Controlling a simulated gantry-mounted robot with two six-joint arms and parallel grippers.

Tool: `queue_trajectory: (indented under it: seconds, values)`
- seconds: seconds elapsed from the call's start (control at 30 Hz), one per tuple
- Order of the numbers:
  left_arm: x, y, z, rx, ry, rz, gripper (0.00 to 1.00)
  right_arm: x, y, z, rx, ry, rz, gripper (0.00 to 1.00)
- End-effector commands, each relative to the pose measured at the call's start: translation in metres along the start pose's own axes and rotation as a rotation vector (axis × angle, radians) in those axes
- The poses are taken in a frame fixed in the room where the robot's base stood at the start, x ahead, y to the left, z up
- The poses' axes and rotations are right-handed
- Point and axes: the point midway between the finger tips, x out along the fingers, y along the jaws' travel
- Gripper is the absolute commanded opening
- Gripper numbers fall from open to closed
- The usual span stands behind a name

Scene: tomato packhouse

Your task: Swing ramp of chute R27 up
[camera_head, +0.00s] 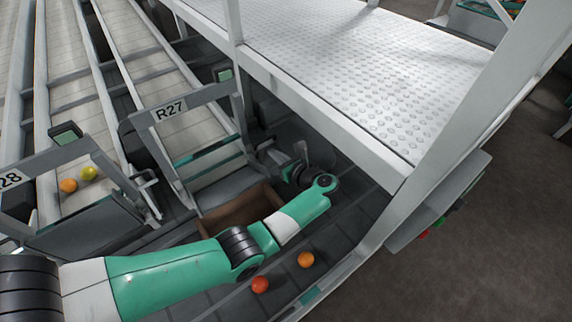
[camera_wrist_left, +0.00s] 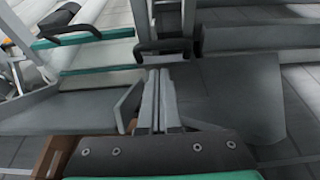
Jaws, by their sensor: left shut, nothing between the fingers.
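Chute R27 carries its label (camera_head: 171,111) on a grey frame (camera_head: 138,127). Below the frame a grey ramp plate (camera_head: 228,187) slopes down to a brown box (camera_head: 212,222). My left arm reaches across the box from the lower left. My left gripper (camera_head: 274,153) is shut and empty, just right of the ramp; the wrist partly hides it. In the left wrist view, the shut fingers (camera_wrist_left: 157,85) point at a dark bar (camera_wrist_left: 165,46); I cannot tell whether they touch it. A grey panel (camera_wrist_left: 75,112) lies left of them. My right gripper is out of view.
A white walkway (camera_head: 350,75) with a raised edge runs along the right. Chute 28 (camera_head: 12,179) stands at left, with an orange and a yellow tomato (camera_head: 88,174). A red tomato (camera_head: 260,285) and an orange tomato (camera_head: 306,259) lie on the dark belt below my arm.

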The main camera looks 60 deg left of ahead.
Motion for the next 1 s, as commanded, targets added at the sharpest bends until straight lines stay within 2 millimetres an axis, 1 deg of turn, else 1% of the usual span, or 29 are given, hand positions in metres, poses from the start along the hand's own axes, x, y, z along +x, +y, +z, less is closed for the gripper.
queue_trajectory:
  seconds: [0.03,0.23,1.0]
  values:
    - [0.005,0.0,0.007,-0.004,0.0,0.001,0.0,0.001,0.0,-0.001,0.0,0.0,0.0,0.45]
    - [0.017,0.0,0.02,-0.002,-0.001,-0.001,0.0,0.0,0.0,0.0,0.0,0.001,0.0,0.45]
    - [0.021,0.002,0.024,-0.002,0.006,0.004,0.0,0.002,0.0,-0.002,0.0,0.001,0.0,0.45]
